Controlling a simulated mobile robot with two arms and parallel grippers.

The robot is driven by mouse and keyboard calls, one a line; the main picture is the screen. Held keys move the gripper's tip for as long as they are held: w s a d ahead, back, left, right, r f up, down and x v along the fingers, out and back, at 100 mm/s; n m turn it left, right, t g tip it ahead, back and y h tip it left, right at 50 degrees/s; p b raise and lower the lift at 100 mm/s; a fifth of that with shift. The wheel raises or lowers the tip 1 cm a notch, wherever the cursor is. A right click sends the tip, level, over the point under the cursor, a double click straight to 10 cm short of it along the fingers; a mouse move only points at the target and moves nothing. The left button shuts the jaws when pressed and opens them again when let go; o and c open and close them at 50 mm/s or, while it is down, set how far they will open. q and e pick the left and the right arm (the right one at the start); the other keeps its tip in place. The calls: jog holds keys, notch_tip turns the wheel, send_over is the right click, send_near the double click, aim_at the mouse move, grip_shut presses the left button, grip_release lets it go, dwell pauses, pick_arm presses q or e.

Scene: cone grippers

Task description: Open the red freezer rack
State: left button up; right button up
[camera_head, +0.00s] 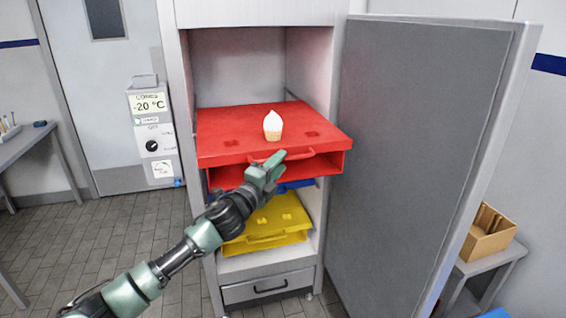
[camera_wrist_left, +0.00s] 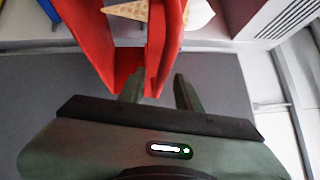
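The red freezer rack (camera_head: 225,136) is a flat tray in the open freezer, its front jutting forward past the frame. Its red handle (camera_head: 304,154) is on the front edge. An ice cream cone with a white top (camera_head: 272,125) stands upright on the rack. My left gripper (camera_head: 268,168) is at the handle, partly covering the rack's front. In the left wrist view, its fingers (camera_wrist_left: 159,92) are apart, with part of the red rack (camera_wrist_left: 95,45) in front of and between them. I cannot tell whether they touch the handle. My right gripper is not in view.
A yellow rack (camera_head: 284,212) sits lower in the freezer, with a blue one (camera_head: 298,184) mostly hidden above it. The grey freezer door (camera_head: 425,140) stands open at the right. A cardboard box (camera_head: 487,238) is on a side table. Tiled floor is clear at left.

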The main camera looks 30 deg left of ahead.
pick_arm(q)
jog(key=s, duration=0.3)
jog(key=s+b, duration=0.1)
jog(key=s, duration=0.1)
jog(key=shift+d+f, duration=0.15)
jog(key=shift+f, duration=0.2)
